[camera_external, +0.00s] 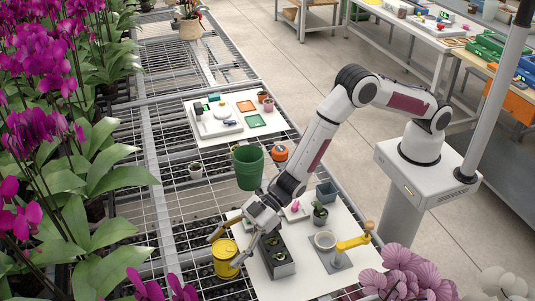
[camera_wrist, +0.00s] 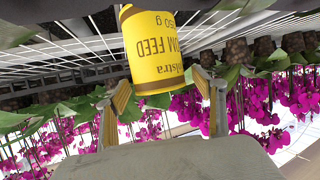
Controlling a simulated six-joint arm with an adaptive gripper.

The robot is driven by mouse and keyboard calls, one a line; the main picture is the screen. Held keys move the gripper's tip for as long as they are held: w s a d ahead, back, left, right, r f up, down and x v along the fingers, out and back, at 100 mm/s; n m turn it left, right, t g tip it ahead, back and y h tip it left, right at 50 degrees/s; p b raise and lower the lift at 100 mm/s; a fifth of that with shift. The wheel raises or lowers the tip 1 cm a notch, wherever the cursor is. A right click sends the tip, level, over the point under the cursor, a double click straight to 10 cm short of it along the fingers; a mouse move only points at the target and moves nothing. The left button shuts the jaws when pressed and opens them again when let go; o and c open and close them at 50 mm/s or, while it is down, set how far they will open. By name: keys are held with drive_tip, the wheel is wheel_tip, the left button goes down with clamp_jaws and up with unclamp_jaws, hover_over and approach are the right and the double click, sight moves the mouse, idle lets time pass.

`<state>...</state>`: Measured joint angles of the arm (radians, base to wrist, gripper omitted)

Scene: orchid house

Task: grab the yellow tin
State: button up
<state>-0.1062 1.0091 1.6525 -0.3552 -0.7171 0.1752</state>
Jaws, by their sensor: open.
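The yellow tin (camera_external: 226,262) stands upright by the left edge of the near white board in the external view.
A dark planter (camera_external: 276,268) with small plants stands just right of the tin. A green pot (camera_external: 247,168) stands behind the gripper. Orchids (camera_external: 60,190) crowd the left side.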

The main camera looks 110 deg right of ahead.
drive_tip(key=shift+w+a, duration=0.1)
drive_tip(key=shift+w, duration=0.15)
idle(0.4)
drive_tip(key=c, duration=1.5)
